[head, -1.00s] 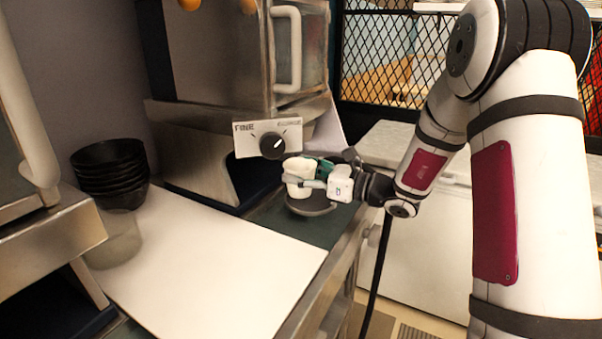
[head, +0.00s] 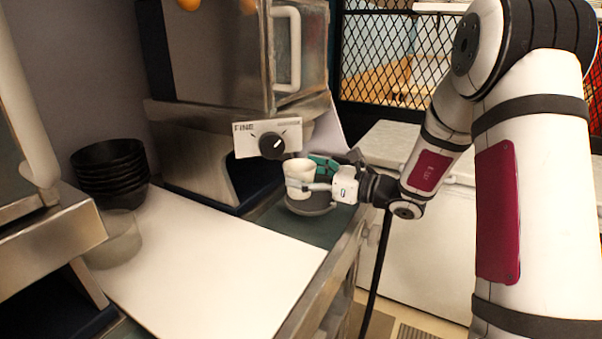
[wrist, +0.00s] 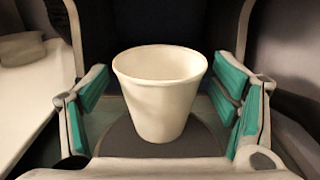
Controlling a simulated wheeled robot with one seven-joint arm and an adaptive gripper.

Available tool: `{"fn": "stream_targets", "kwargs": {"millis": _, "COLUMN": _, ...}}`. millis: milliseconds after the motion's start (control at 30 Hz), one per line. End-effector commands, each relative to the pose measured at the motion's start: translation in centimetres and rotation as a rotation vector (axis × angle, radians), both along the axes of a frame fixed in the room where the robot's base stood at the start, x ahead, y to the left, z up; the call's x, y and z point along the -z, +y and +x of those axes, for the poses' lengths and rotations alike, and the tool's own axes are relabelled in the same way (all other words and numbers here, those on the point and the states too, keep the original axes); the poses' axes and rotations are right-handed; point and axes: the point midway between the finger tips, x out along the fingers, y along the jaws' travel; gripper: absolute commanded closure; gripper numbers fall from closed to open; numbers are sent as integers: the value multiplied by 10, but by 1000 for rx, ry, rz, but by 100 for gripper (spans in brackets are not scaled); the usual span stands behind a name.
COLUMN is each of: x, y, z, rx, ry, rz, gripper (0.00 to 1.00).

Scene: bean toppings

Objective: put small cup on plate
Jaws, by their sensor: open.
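The small white cup (head: 299,174) stands upright on the dark round plate (head: 312,208) beside the grinder. In the wrist view the cup (wrist: 160,92) is upright over the dark plate (wrist: 130,143). My gripper (head: 312,175) is open around the cup. In the wrist view its green finger pads (wrist: 162,105) lie to the left and right of the cup, with a gap on both sides. The cup hides part of the plate.
A grinder with a FINE dial (head: 272,145) stands right behind the plate. A stack of black bowls (head: 110,172) and a clear container (head: 113,240) are at the left. A white board (head: 210,265) lies bare across the front counter.

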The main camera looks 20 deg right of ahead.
Motion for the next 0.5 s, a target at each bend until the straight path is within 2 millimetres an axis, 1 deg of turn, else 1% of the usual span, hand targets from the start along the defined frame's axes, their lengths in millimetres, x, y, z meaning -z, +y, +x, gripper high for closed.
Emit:
{"fn": "stream_targets", "kwargs": {"millis": 33, "x": 0, "y": -8, "z": -6, "rx": 4, "ry": 1, "rz": -1, "gripper": 20}}
{"fn": "stream_targets", "kwargs": {"millis": 300, "x": 0, "y": -47, "z": -46, "rx": 5, "ry": 1, "rz": -1, "gripper": 20}}
{"fn": "stream_targets", "kwargs": {"millis": 500, "x": 1, "y": -68, "z": -68, "rx": 3, "ry": 1, "rz": -1, "gripper": 20}}
